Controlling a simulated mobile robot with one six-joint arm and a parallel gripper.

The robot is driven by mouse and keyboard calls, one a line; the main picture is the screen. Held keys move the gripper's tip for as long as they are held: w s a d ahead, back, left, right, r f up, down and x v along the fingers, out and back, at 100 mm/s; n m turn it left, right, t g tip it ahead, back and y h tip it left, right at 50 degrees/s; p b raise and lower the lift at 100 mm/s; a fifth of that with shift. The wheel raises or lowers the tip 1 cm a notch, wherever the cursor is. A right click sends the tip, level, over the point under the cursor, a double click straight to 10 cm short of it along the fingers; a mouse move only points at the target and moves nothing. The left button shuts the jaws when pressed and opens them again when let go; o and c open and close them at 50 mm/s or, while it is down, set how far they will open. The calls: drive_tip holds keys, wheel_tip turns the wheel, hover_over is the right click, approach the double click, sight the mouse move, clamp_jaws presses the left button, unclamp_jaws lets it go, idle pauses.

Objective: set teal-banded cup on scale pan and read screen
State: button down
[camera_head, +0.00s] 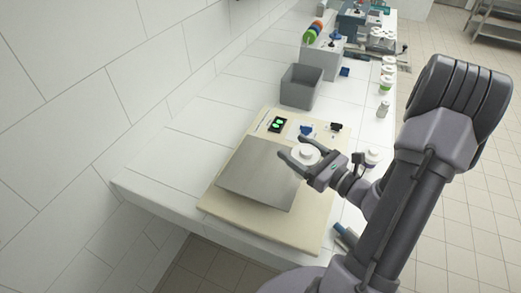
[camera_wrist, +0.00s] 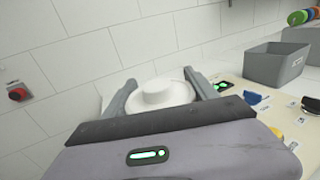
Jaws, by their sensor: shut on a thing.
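My gripper (camera_head: 292,147) is shut on a white cup (camera_head: 306,153) with a raised round top. The cup also shows between the fingers in the wrist view (camera_wrist: 166,93); its side is mostly hidden, and I cannot make out a teal band. The scale has a cream base (camera_head: 316,222) and a flat grey metal pan (camera_head: 258,177). The cup is over the pan's far right edge and looks upright; I cannot tell if it touches the pan. The scale's screen (camera_head: 278,125) is lit with green marks too small to read.
A grey open bin (camera_head: 300,87) stands behind the scale. A blue control (camera_head: 306,131) and a black control (camera_head: 336,127) sit near the screen. Another white-topped container (camera_head: 372,155) stands right of the scale, close to my arm. Several small containers (camera_head: 383,108) line the counter's right edge.

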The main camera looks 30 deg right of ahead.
drive_tip(key=shift+w+a+f+b, duration=0.45)
drive_tip(key=shift+w+a+f, duration=0.5)
drive_tip(key=shift+w, duration=0.8)
drive_tip(key=shift+w+a+f+b, duration=0.55)
drive_tip(key=shift+w+a, duration=0.55)
drive_tip(key=shift+w, duration=0.6)
drive_tip(key=shift+w+a+f+b, duration=0.35)
drive_tip(key=shift+w+a+f, duration=0.6)
drive_tip(key=shift+w, duration=0.8)
drive_tip(key=shift+a+r, duration=0.1)
drive_tip(key=shift+r, duration=0.05)
